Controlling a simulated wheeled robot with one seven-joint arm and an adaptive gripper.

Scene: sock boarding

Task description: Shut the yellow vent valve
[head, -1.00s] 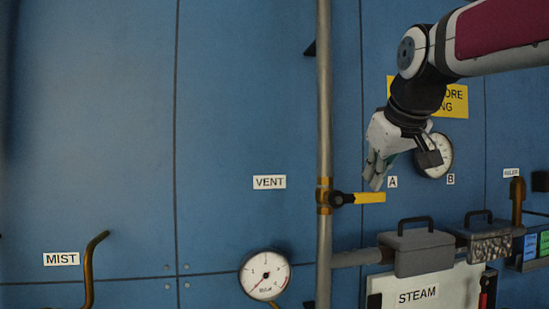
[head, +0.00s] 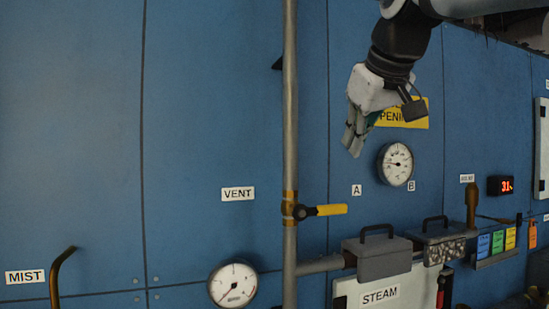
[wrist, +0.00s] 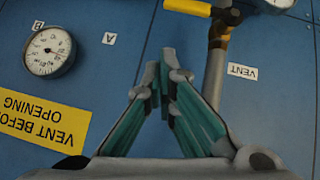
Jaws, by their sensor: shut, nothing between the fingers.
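The yellow vent valve handle (head: 331,209) sticks out horizontally to the right from its brass valve body (head: 290,208) on the vertical grey pipe. The VENT label (head: 238,194) is left of the pipe. My gripper (head: 354,146) is above and a little right of the handle, apart from it, pointing down with its fingers together and empty. In the wrist view the fingertips (wrist: 165,68) are closed near the middle. The yellow handle (wrist: 188,7) shows there at the top edge, partly cut off, beside the brass body (wrist: 221,30).
The vertical pipe (head: 290,110) runs up the blue wall left of my gripper. A round gauge (head: 396,164) is right of the gripper, and another gauge (head: 233,284) is below left. Grey boxes (head: 384,258) with handles and a STEAM panel (head: 350,292) lie below the valve.

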